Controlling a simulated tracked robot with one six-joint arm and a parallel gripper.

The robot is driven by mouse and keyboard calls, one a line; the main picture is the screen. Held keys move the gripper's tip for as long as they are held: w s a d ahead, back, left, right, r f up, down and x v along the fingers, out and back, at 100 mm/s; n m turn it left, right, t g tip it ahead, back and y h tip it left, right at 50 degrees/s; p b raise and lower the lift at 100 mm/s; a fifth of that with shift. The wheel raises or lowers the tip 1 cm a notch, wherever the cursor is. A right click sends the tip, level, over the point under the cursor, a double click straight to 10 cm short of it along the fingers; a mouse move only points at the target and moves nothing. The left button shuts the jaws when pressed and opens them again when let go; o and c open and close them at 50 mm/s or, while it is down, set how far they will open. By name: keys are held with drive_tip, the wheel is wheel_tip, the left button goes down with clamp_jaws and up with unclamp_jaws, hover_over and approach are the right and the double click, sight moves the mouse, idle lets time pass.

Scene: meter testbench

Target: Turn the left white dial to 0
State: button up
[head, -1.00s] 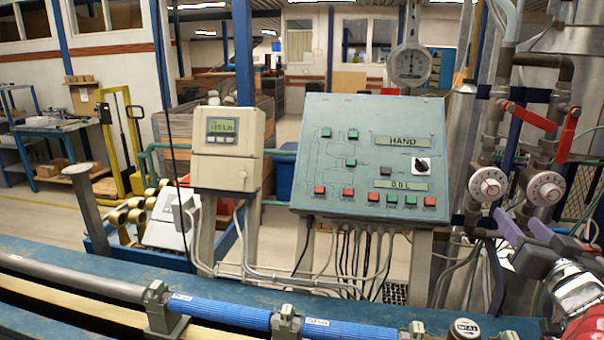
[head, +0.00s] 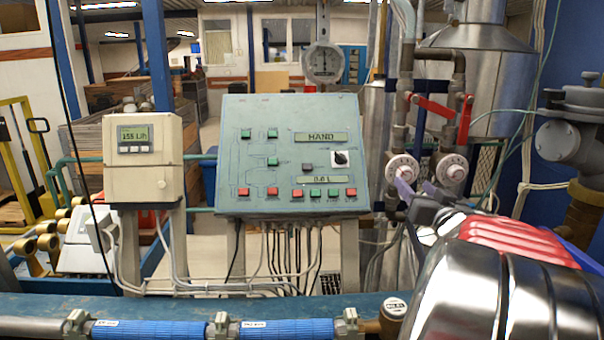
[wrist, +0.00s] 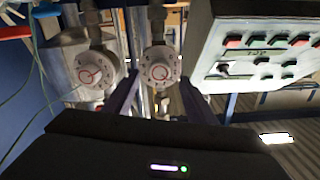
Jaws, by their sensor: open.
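The left white dial (head: 402,168) is a round white knob with red and dark markings, on a vertical pipe right of the control panel. My gripper (head: 416,190) is open, its purple fingers close to this dial and partly covering its lower right in the head view. In the wrist view, which is upside down, the left dial (wrist: 159,72) appears between the two finger tips, with nothing gripped. I cannot tell whether the fingers touch it or what number it is set to. The right white dial (head: 452,168) is just beside it.
Red lever handles (head: 430,107) sit on the pipes above the dials. A blue beam (head: 180,306) with pipes runs along the front.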

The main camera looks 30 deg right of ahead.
sight(407, 177)
drive_tip(key=shift+x, duration=2.6)
drive_tip(key=shift+c, duration=0.5)
drive_tip(key=c, duration=0.9)
